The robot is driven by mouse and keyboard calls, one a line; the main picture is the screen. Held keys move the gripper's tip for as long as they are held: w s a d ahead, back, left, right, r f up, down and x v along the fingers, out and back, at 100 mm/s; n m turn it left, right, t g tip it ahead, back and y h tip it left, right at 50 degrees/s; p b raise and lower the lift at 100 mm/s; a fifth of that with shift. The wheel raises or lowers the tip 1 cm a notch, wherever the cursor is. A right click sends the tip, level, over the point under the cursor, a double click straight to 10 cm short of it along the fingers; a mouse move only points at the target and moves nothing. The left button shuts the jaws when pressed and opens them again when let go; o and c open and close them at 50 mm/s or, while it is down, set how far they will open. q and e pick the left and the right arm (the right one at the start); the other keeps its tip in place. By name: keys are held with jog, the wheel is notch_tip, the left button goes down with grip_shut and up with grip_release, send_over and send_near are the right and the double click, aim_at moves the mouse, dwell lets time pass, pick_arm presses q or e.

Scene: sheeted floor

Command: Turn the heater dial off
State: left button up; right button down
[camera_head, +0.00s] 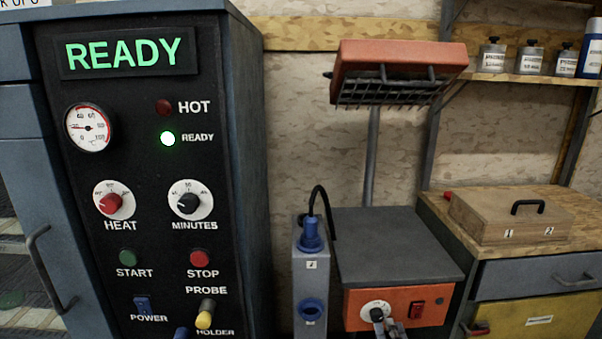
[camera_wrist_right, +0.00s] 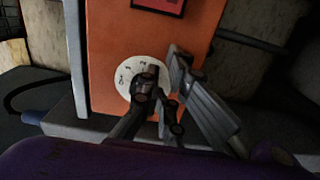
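An orange heater box (camera_head: 360,301) under a grey slab has a white-faced dial (camera_head: 369,308) on its front. In the right wrist view the dial (camera_wrist_right: 126,75) shows marks round its edge; its knob is largely covered by a finger. My right gripper (camera_head: 389,325) is at the dial, its fingertips apart. In the right wrist view, one finger of my gripper (camera_wrist_right: 163,75) overlaps the dial face and the other lies beside its right edge. I cannot tell whether either finger touches the knob. My left gripper is not in view.
A red switch (camera_head: 416,308) sits right of the dial. A grey holder (camera_head: 308,268) with a blue plug and black cable stands left of the heater. A black control panel (camera_head: 140,240) with a HEAT dial (camera_head: 113,202) is at left. A wooden bench (camera_head: 455,228) stands at right.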

jog(key=shift+w+a+r, duration=0.2)
jog(key=shift+w+r, duration=0.05)
jog(key=shift+r, duration=0.45)
jog(key=shift+a, duration=0.15)
